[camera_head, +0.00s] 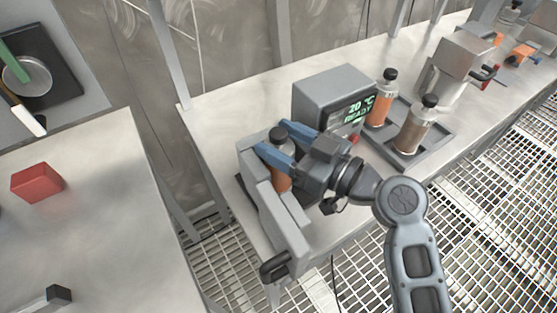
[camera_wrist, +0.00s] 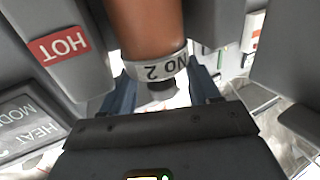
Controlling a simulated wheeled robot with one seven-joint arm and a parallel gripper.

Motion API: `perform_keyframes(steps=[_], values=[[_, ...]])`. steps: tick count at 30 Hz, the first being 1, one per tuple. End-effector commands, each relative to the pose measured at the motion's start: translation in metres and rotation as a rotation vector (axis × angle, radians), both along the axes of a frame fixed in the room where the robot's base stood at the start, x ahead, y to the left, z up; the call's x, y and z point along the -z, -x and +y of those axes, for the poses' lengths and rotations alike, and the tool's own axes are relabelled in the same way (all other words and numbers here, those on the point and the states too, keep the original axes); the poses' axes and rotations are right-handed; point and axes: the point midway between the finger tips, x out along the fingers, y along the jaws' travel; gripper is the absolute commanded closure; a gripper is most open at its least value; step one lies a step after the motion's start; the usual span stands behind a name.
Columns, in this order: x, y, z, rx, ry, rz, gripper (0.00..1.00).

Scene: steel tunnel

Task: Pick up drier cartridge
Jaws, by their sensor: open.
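An orange-brown drier cartridge (camera_head: 282,182) with a black cap stands in the grey heater unit, between its block and an open grey door-like part (camera_head: 278,222). In the wrist view the cartridge (camera_wrist: 145,28) shows a white band reading "NO 2", with its dark cap beyond. My gripper (camera_head: 279,140) is open, with one blue finger on each side of the cartridge near the cap. In the wrist view the fingers (camera_wrist: 162,90) stand on either side of the cap. I cannot tell whether they touch it.
The heater's display box (camera_head: 335,98) reads "20 °C READY". A red "HOT" label (camera_wrist: 58,45) is close to the cartridge. Two more capped cartridges, one orange (camera_head: 380,104) and one brown (camera_head: 415,130), stand in a grey tray (camera_head: 432,152). A red block (camera_head: 37,182) lies on the left table.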

Motion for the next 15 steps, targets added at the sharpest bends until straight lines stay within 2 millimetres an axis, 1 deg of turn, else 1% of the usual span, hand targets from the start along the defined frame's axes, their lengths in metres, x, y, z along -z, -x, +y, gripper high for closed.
perform_keyframes(steps=[3, 10, 15], values=[[0.0000, -0.0038, 0.0066, -0.001, 0.001, 0.001, 0.39], [0.0009, -0.0042, 0.0067, 0.000, 0.001, 0.000, 0.40], [0.0009, -0.0041, 0.0066, 0.000, 0.001, 0.001, 0.56]])
